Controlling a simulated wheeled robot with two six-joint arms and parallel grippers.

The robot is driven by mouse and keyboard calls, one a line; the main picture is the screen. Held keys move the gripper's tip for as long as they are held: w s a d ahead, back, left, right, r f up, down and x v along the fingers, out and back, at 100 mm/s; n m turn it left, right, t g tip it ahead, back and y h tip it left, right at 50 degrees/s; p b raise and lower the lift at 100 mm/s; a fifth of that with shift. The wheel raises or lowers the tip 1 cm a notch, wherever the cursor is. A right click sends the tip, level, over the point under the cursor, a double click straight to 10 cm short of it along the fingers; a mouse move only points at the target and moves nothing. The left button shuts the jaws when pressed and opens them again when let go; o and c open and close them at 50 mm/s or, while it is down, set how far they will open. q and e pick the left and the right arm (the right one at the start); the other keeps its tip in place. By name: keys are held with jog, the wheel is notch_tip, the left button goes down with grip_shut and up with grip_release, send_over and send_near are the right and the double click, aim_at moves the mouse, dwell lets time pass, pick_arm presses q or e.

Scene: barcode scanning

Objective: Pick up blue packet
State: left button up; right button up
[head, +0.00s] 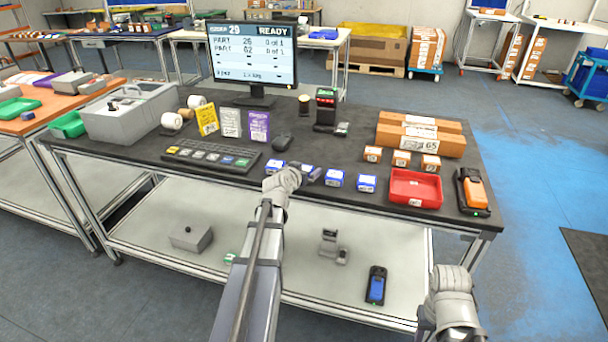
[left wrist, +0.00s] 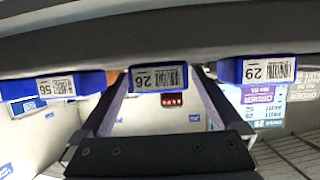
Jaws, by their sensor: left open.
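Several small blue packets stand in a row near the front edge of the dark table. In the head view the leftmost packet (head: 275,166) is left of my left gripper (head: 312,174), and two more, one of them at the right end (head: 366,183), are to its right. In the left wrist view my open left gripper (left wrist: 160,88) has its fingers on either side of the packet labelled 26 (left wrist: 158,78), which shows between them. Packets labelled 56 (left wrist: 52,86) and 29 (left wrist: 257,70) flank it.
A keyboard (head: 210,158) and a monitor (head: 253,55) are behind on the left. A red tray (head: 416,187), orange packets (head: 401,158), brown boxes (head: 420,135) and an orange handheld device (head: 473,191) are on the right. A scanner stand (head: 326,108) stands behind the packets.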

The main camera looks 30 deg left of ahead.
pick_arm(q)
jog(key=shift+c, duration=0.4)
jog(key=c, duration=1.5)
jog(key=shift+o, duration=0.2)
